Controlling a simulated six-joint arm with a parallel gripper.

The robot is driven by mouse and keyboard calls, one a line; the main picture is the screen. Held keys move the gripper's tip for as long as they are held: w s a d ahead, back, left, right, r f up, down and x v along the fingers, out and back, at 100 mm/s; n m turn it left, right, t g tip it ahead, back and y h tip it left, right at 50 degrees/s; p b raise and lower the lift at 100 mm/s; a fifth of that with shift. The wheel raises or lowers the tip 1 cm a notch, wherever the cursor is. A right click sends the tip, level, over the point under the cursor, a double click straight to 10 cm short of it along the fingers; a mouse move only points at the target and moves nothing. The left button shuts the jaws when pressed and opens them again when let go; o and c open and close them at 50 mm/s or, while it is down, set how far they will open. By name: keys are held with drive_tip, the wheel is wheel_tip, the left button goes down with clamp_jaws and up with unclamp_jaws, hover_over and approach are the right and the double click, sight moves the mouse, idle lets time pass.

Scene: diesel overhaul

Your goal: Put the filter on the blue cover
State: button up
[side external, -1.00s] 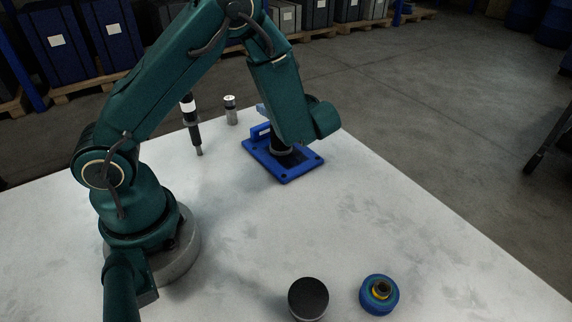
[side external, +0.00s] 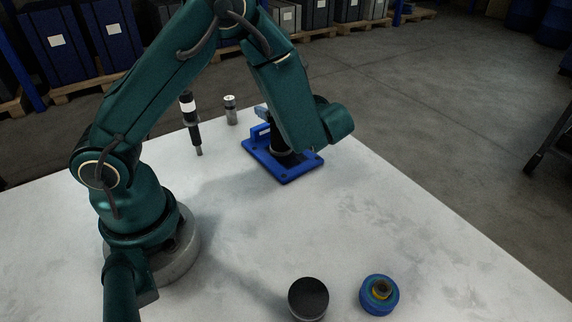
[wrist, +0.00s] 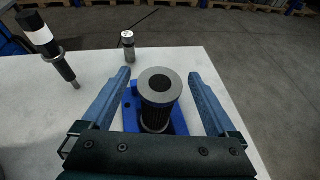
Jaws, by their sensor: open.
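The filter (wrist: 158,100), a dark ribbed cylinder with a grey ring-shaped top, stands upright on the blue cover (wrist: 181,122) in the wrist view. In the side view my wrist hides most of the filter, and the blue cover (side external: 288,177) lies flat near the table's far edge. My gripper (wrist: 159,78) is open, with one blue-grey finger on each side of the filter and a visible gap to both. The filter's base is partly hidden by the gripper body.
A black and white injector-like part (side external: 190,120) and a small metal cylinder (side external: 230,112) stand left of the cover. A black-topped cylinder (side external: 308,297) and a blue round part (side external: 378,296) are at the front. The table's middle and right are clear.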

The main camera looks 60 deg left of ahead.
drive_tip(key=v, duration=0.8)
drive_tip(key=w+d+r+m+t+h, duration=0.6)
drive_tip(key=w+r+m+t+h, duration=0.3)
drive_tip(key=m, duration=0.4)
drive_tip(key=s+d+r+m+t+h, duration=0.15)
drive_tip(key=d+r+m+h, duration=0.45)
drive_tip(key=m, duration=1)
drive_tip(key=s+a+f+m+g, duration=0.1)
drive_tip(key=s+f+m+g, duration=0.1)
drive_tip(key=s+f+m, duration=0.2)
drive_tip(key=s+a+f+m+g+y, duration=0.1)
drive_tip(key=s+a+f+m+g, duration=0.1)
drive_tip(key=s+m, duration=0.8)
drive_tip(key=s+a+f+m+g, duration=0.2)
drive_tip(key=s+f+m+g, duration=0.1)
drive_tip(key=s+f+m, duration=0.2)
drive_tip(key=s+m, duration=0.2)
drive_tip(key=m, duration=0.1)
drive_tip(key=shift+s+a+f+m+y, duration=0.2)
drive_tip(key=shift+a+f+m+y, duration=0.1)
drive_tip(key=shift+f+m, duration=0.1)
